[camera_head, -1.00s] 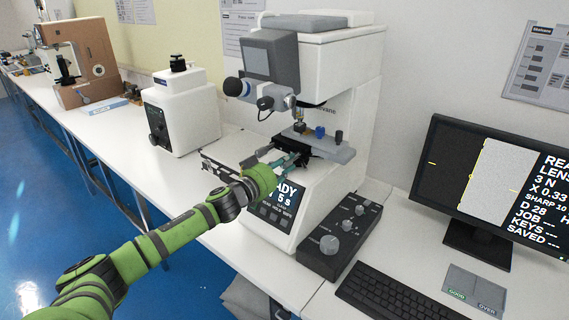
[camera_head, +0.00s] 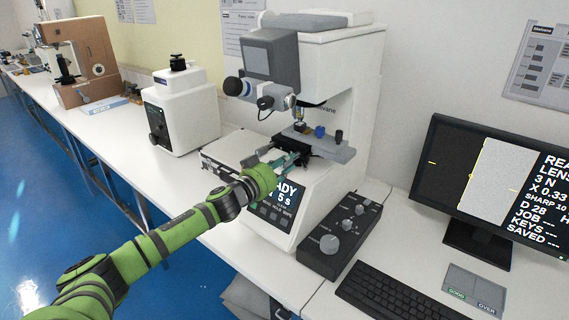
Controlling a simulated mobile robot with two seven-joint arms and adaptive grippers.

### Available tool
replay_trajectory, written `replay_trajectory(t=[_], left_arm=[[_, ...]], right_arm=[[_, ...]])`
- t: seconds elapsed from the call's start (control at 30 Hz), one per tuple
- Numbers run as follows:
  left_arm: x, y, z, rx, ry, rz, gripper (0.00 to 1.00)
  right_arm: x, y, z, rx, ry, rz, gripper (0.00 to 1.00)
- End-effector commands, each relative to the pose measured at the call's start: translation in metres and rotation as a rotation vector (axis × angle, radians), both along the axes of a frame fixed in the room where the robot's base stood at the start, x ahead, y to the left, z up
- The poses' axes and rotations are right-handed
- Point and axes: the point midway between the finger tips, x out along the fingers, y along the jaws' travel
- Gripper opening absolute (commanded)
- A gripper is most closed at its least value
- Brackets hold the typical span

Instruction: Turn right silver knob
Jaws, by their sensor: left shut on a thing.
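The white hardness tester (camera_head: 340,75) stands on the bench with a grey stage (camera_head: 327,149) under its head. A blue knob (camera_head: 319,132) and a dark knob (camera_head: 338,136) show on the stage. My left gripper (camera_head: 294,160) reaches in from the left and is shut on a small part at the front of the stage. The fingers hide that part, so I cannot tell its colour or shape. My right gripper is not in view.
The tester's lit display (camera_head: 281,197) is just below my left gripper. A monitor (camera_head: 480,175), a keyboard (camera_head: 385,295) and a grey pad (camera_head: 474,288) are at the right. A smaller white machine (camera_head: 182,110) stands at the left.

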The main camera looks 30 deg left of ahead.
Motion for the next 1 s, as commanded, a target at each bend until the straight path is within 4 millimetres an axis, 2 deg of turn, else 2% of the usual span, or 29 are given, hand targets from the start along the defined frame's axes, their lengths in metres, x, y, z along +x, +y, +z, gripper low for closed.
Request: replay_trajectory(t=[0.03,0.27,1.0], left_arm=[[0.0007,0.0011,0.0058,0.021,-0.011,0.001,0.0],[0.0009,0.0009,0.0069,0.192,-0.026,0.002,0.0],[0.0011,-0.0002,0.0076,0.894,-0.083,0.004,0.0]], right_arm=[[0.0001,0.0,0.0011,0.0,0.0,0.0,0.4],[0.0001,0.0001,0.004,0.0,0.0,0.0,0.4],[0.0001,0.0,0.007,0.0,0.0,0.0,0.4]])
